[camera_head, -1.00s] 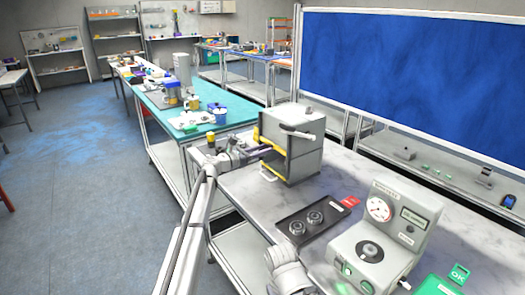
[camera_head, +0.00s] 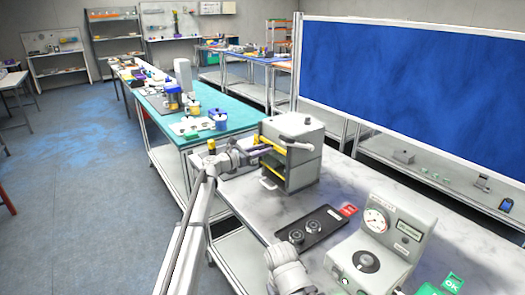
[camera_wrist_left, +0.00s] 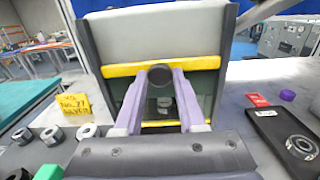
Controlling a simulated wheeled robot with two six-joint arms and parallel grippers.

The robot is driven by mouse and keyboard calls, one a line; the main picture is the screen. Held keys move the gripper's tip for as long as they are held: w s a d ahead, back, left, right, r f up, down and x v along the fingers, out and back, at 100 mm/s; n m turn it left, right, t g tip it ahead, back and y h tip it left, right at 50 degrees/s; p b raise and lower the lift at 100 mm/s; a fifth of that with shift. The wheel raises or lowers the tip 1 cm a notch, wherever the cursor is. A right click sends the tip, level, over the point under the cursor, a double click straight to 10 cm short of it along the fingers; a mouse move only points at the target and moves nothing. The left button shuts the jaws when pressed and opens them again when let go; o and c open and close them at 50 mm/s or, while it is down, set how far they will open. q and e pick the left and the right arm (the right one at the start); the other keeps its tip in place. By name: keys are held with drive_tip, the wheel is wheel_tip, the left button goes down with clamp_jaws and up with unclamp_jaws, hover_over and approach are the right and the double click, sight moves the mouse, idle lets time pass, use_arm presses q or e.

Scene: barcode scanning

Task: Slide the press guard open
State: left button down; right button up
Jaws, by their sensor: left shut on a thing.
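The press (camera_head: 303,170) is a grey box on the near table, its open front facing left, with yellow bars. Its guard has a yellow upper bar (camera_wrist_left: 118,70) with a dark round knob (camera_wrist_left: 160,75) in the middle, seen in the wrist view. My left gripper (camera_head: 262,151) is at this front. Its two purple fingers (camera_wrist_left: 160,85) are shut on the knob, one on each side. Below the bar I see into the press, down to a lower yellow strip (camera_wrist_left: 161,124).
A black tray (camera_head: 325,238) with two round metal parts lies before the press. A grey gauge unit (camera_head: 400,225) stands right of it, near a green OK sign (camera_head: 452,283). A yellow label (camera_wrist_left: 74,105) and several nuts show at left in the wrist view.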

use_arm(q)
wheel_tip(320, 180, up, 5)
drive_tip(key=p, duration=0.3)
drive_tip(key=shift+f, duration=0.15)
use_arm(e)
wheel_tip(320, 180, up, 5)
drive_tip(key=shift+f, duration=0.15)
use_arm(q)
drive_tip(key=c, duration=0.5)
unclamp_jaws()
drive_tip(key=shift+f, duration=0.1)
drive_tip(key=v, duration=0.7)
drive_tip(key=shift+s+a, duration=0.25)
drive_tip(key=shift+a, duration=0.05)
use_arm(e)
drive_tip(key=shift+f, duration=0.1)
